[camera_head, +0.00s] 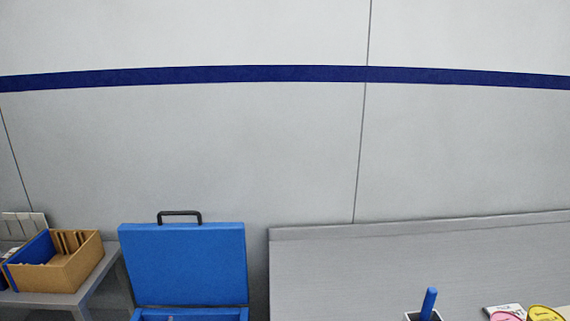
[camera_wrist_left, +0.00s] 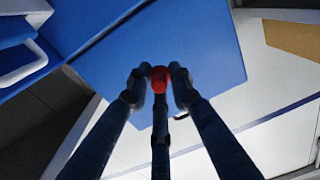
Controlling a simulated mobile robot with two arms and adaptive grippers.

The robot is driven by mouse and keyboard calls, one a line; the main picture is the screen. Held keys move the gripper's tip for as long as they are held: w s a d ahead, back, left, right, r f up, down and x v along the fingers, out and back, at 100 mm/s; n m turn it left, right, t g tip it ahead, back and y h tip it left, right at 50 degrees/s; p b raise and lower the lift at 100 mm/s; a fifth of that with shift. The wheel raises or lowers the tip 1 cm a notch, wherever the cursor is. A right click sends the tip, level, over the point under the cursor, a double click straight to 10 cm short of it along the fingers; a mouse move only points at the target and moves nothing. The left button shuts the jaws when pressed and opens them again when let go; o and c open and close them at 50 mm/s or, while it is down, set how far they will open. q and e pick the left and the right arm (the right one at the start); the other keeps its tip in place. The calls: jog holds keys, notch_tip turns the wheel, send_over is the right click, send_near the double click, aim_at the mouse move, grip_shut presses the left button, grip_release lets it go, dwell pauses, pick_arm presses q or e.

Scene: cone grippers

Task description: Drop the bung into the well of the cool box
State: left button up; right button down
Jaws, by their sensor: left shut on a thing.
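The blue cool box (camera_head: 190,315) stands at the bottom of the head view with its lid (camera_head: 185,262) raised. Only the top edge of its body shows there, so the well is hidden. In the left wrist view my left gripper (camera_wrist_left: 159,84) is shut on the red bung (camera_wrist_left: 159,76), which sits between the fingertips. A large blue panel (camera_wrist_left: 200,40), which looks like the cool box lid, fills the view behind the bung. I cannot tell how far the bung is from it. Neither gripper shows in the head view, and my right gripper is not in view.
A tan box (camera_head: 75,265) with a blue side stands on a grey table (camera_head: 98,270) at the left. A grey panel (camera_head: 400,265) stands right of the cool box. A blue upright handle (camera_head: 429,303) and pink and yellow items are at the bottom right.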

pick_arm(q)
jog(key=o, duration=0.9)
jog(key=s, duration=0.8)
jog(key=s+d, duration=0.1)
jog(key=s, duration=0.3)
